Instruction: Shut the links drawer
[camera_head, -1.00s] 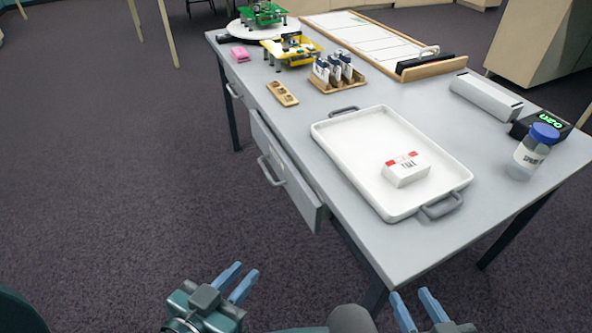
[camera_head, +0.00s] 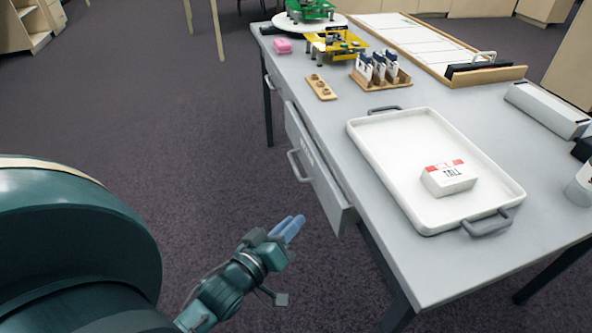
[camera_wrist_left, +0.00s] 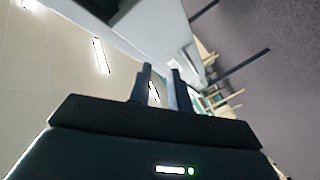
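A grey drawer (camera_head: 318,172) under the near part of the table stands partly pulled out, its front facing left with a grey bar handle (camera_head: 298,166). I cannot read a label to confirm it is the links drawer. My left gripper (camera_head: 293,228) is in front of and below the drawer's near end, apart from it and empty. In the left wrist view its two fingers (camera_wrist_left: 160,82) stand apart with a gap between them. My right gripper is out of view.
On the grey table stand a white tray (camera_head: 385,180) with a small white box (camera_head: 449,181), a wooden block (camera_head: 321,88), a card rack (camera_head: 398,79) and a pink item (camera_head: 283,46). Another drawer handle (camera_head: 269,86) shows farther back. The floor left of the table is clear.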

